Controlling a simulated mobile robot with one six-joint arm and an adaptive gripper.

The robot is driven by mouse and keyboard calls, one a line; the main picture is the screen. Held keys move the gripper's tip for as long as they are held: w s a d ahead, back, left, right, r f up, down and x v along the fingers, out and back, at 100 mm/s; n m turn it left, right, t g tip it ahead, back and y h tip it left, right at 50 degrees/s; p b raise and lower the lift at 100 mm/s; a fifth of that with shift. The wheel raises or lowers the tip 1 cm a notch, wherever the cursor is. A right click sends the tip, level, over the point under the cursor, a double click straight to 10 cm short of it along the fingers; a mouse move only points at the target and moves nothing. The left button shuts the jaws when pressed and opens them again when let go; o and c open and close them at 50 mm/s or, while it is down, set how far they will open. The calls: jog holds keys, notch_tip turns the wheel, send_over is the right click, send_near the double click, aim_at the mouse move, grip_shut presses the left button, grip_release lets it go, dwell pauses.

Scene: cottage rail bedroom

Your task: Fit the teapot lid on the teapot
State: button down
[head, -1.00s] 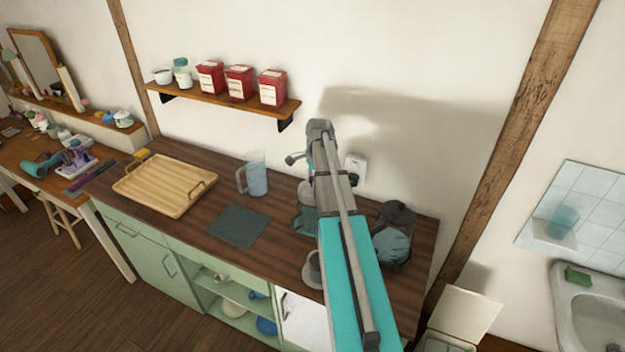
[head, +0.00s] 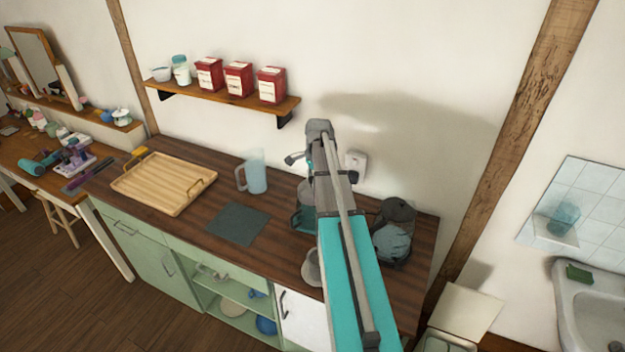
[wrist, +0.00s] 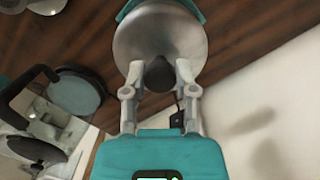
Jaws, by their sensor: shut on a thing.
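My gripper (wrist: 158,88) is shut on the dark knob of the round silver teapot lid (wrist: 160,38) in the wrist view. The lid hangs in front of a teal body, taken as the teapot (wrist: 195,9), whose edges show past the lid's upper side. The lid hides most of it, and I cannot tell whether the two touch. In the head view a part of the teal teapot (head: 303,219) shows on the counter just left of my arm. My arm hides the lid and fingers there.
On the wooden counter (head: 285,210) stand a dark appliance (head: 393,240) to the right, a grey cup (head: 311,268) in front, a clear jug (head: 256,176), a grey mat (head: 238,225) and a wooden tray (head: 160,184). A wall socket (head: 355,164) is behind my arm.

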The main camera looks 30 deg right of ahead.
jog(key=shift+f+b, duration=0.85)
jog(key=shift+f, duration=0.1)
dwell(0.7)
jog(key=shift+c, duration=1.6)
grip_release()
jog(key=shift+r, duration=0.2)
notch_tip(320, 180, up, 8)
jog(key=p, duration=0.9)
jog(key=shift+r, duration=0.25)
